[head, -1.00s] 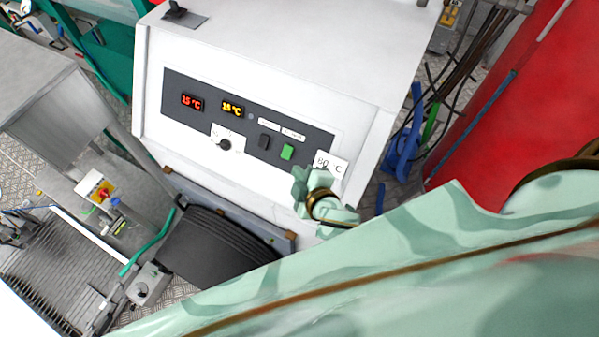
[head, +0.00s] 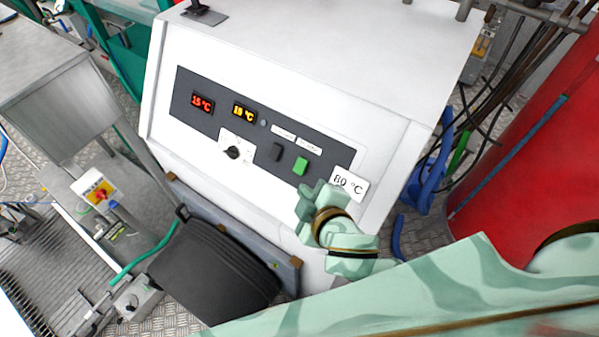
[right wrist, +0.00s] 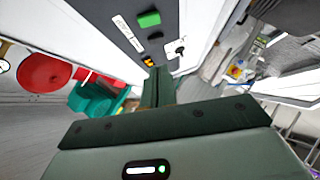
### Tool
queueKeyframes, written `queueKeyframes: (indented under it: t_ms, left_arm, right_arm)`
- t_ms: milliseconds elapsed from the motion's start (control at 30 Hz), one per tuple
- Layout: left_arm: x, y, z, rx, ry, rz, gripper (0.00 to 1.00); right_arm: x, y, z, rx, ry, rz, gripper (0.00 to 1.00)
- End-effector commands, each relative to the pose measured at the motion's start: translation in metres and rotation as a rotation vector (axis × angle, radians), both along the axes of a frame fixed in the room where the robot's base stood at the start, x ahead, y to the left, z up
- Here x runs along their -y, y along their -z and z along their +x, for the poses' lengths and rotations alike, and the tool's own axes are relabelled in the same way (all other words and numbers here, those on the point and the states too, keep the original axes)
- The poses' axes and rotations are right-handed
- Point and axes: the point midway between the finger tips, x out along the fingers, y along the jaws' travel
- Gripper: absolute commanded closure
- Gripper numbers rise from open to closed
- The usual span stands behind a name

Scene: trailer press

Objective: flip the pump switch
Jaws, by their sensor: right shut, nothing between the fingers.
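A white machine cabinet (head: 330,62) has a dark control panel (head: 345,152) on its sloping front. The panel carries a black rocker switch (head: 277,151) and a green rocker switch (head: 300,166) side by side. The small labels above them are too small to read, so I cannot tell which is the pump's. Both the green switch (right wrist: 149,19) and the black switch (right wrist: 155,35) show in the right wrist view. My right gripper (head: 309,198) is just below the green switch in the picture, apparently apart from it. Its fingers (right wrist: 158,86) are shut and empty. My left gripper is out of view.
The panel also has a red display (head: 202,103), a yellow display (head: 244,113) and a rotary knob (head: 233,152). An "80 °C" card (head: 348,184) sits close to my right gripper. A black ribbed case (head: 215,270) stands below the cabinet.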

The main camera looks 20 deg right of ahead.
Motion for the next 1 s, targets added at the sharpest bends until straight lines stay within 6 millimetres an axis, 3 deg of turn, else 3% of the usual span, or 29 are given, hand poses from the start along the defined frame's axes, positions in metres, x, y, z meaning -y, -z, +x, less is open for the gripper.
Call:
queueKeyframes:
  t_ms: [333, 800, 1000]
  left_arm:
    - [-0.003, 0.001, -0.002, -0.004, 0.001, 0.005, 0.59]
    - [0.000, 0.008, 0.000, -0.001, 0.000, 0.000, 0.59]
    - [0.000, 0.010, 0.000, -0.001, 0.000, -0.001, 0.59]
  right_arm:
    - [0.000, 0.006, 0.010, 0.003, 0.000, -0.003, 1.00]
    - [-0.005, 0.054, 0.090, 0.004, -0.001, -0.005, 1.00]
    - [0.012, 0.075, 0.099, 0.002, -0.002, -0.005, 1.00]
